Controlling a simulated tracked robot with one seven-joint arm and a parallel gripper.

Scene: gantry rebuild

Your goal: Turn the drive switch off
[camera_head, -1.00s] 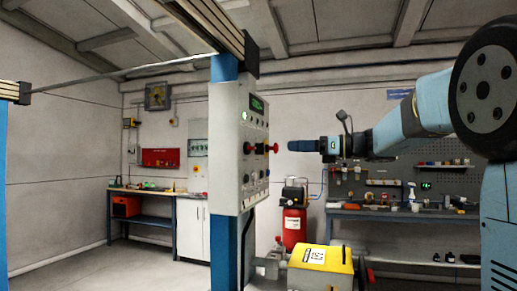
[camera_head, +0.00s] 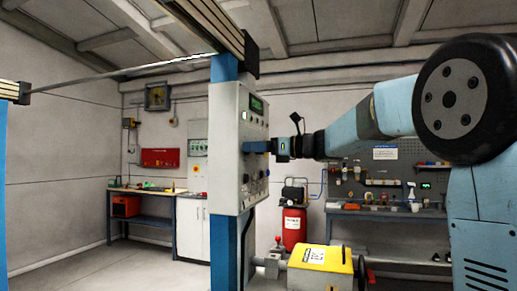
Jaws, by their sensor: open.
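The grey control panel (camera_head: 224,160) is mounted on the blue post, with a lit green display (camera_head: 256,105) near its top and several knobs and buttons on its face. My gripper (camera_head: 252,147) is at the panel face, level with its middle, coming in from the right. It is open. The red knobs at that height are hidden behind the gripper. I cannot tell which control is the drive switch, or whether the fingers touch or surround one.
A yellow-topped machine (camera_head: 320,258) stands low in front, right of the post. A red tank (camera_head: 294,227) stands behind it. A workbench (camera_head: 385,214) with small items is at the right. A bench (camera_head: 150,192) stands at the far left. Floor at the left is clear.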

